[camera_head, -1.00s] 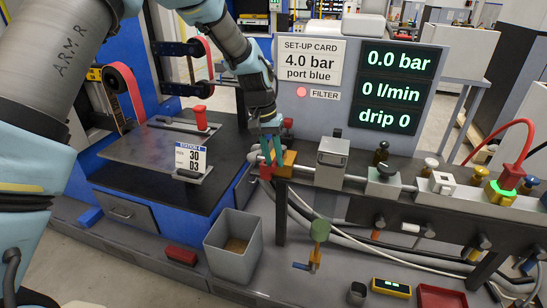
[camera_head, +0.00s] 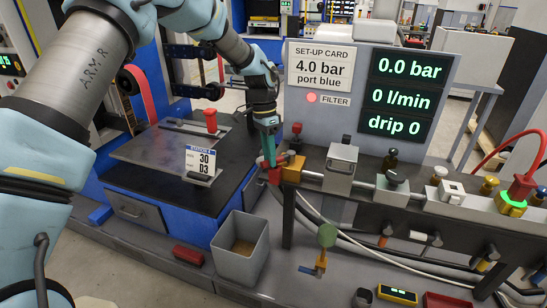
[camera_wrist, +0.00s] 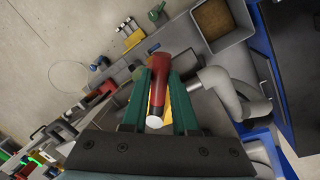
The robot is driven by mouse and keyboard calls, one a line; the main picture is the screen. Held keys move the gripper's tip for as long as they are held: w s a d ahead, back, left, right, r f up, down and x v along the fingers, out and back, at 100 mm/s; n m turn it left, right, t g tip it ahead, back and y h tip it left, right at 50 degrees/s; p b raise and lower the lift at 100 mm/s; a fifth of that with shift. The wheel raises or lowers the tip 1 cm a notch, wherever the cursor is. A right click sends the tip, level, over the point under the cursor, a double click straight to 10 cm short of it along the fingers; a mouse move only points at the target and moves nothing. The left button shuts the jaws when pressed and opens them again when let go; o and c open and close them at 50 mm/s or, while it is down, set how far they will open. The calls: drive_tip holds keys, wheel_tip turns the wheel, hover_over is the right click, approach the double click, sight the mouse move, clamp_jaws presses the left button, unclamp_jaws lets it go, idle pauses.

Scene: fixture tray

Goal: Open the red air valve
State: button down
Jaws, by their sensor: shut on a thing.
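The red air valve sits at the left end of the metal pipe, by an orange block (camera_head: 292,168). Its red part (camera_head: 275,174) shows just below my gripper (camera_head: 267,158) in the head view. In the wrist view, the red handle (camera_wrist: 161,82) with a pale end lies between the two green fingers of my gripper (camera_wrist: 160,72), which are shut on it. The fingers hide part of the handle in the head view, so its exact angle is hard to tell. The display (camera_head: 402,94) reads 0.0 bar, 0 l/min and drip 0.
A set-up card (camera_head: 318,65) reads 4.0 bar, port blue, above a lit red filter lamp (camera_head: 312,98). A grey bin (camera_head: 241,249) stands in front, left of a hanging green-and-yellow valve (camera_head: 326,237). More fittings line the pipe to the right.

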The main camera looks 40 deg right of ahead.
drive_tip(key=w+m, duration=0.1)
drive_tip(key=m, duration=0.1)
drive_tip(key=w+d+m, duration=0.1)
drive_tip(key=m, duration=0.1)
drive_tip(key=shift+w+d+m+y, duration=0.1)
drive_tip(key=shift+w+m+y, duration=0.2)
drive_tip(key=shift+w+y, duration=0.1)
drive_tip(key=m, duration=0.1)
drive_tip(key=w+d+m, duration=0.1)
drive_tip(key=m, duration=0.1)
drive_tip(key=shift+w+d+t+p, duration=0.2)
drive_tip(key=shift+t+p, duration=0.1)
drive_tip(key=shift+p, duration=0.1)
drive_tip(key=shift+w+d+m+y, duration=0.35)
drive_tip(key=shift+d+m, duration=0.15)
drive_tip(key=shift+m, duration=0.6)
drive_tip(key=c, duration=0.7)
unclamp_jaws()
drive_tip(key=shift+r, duration=0.1)
drive_tip(key=b+v, duration=0.2)
drive_tip(key=v, duration=0.8)
drive_tip(key=shift+s+d+r, duration=0.15)
drive_tip(key=shift+r, duration=0.15)
